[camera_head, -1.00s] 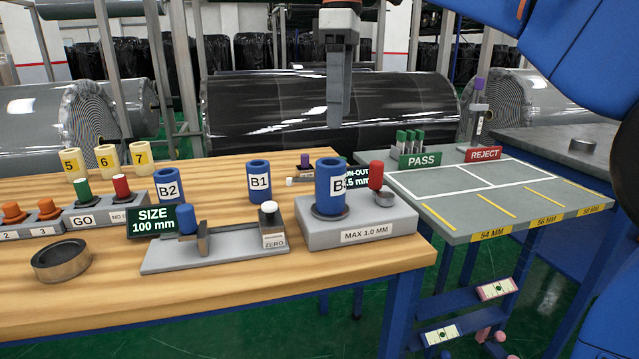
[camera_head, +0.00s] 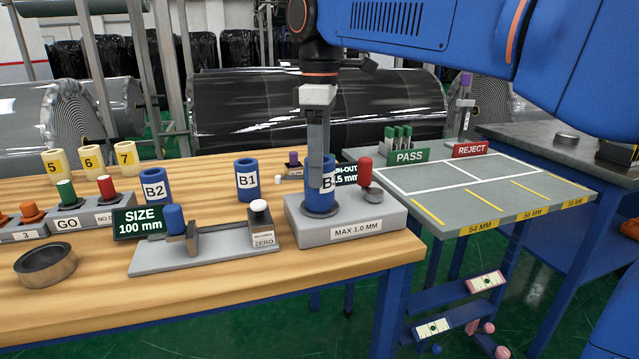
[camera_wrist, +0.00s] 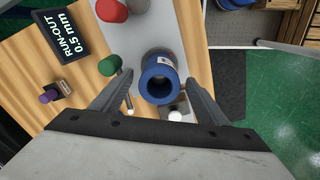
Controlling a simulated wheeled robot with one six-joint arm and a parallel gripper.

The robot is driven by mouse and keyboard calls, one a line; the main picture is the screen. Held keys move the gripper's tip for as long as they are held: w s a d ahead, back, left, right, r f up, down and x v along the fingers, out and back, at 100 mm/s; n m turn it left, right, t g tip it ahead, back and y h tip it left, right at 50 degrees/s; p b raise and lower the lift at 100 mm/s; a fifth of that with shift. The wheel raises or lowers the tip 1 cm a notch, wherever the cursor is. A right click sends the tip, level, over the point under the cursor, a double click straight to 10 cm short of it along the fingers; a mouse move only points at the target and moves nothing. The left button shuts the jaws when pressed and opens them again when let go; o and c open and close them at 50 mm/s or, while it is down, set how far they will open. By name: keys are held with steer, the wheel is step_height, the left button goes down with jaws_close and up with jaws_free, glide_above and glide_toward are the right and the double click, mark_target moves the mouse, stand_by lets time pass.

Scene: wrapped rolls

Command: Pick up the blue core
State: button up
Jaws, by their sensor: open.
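The blue core (camera_head: 322,190) stands upright on the grey run-out gauge (camera_head: 345,232) marked MAX 1.0 MM. Its label shows a B, and the rest of the label is hidden. My gripper (camera_head: 317,150) points down over the core, and a finger covers part of its upper side. In the wrist view, the core (camera_wrist: 160,76) shows its hollow top between the two spread fingers of my gripper (camera_wrist: 160,84). The jaws are open, with a gap on both sides of the core. How far down the fingers reach is hard to tell.
Blue cores B1 (camera_head: 247,182) and B2 (camera_head: 155,187) stand to the left on the wooden table. A red knob (camera_head: 365,171) is close beside the core. The size gauge (camera_head: 205,248) sits left of the run-out gauge. The PASS sign (camera_head: 410,157) stands behind right.

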steer(key=shift+a+f, duration=0.2)
steer(key=shift+f, duration=2.5)
steer(key=c, duration=1.4)
steer(key=shift+o, duration=0.2)
steer(key=shift+r, duration=0.1)
step_height(320, 180, up, 10)
steer(key=shift+f, duration=0.1)
